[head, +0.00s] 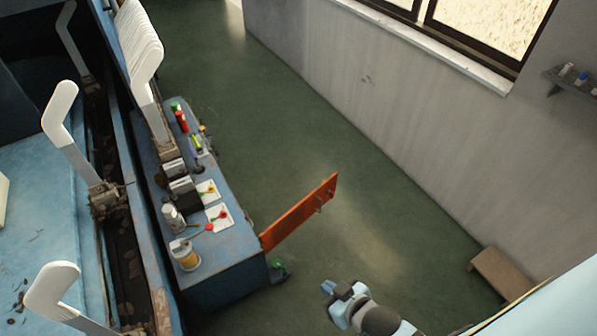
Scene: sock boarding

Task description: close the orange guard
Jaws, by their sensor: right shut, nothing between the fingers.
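The orange guard (299,213) stands swung out from the near right corner of the blue bench (221,270), over the green floor. A small handle or latch (320,203) sticks out from its right face. My right gripper (329,289) is shut and empty. In the picture it lies below and to the right of the guard, apart from it. My left gripper is not in view.
White sock boards (62,115) stand in a row along the machine at left. Bottles, a can (185,254) and small tools lie on the bench top. A wooden stool (503,272) is by the right wall. The floor around the guard is mostly clear.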

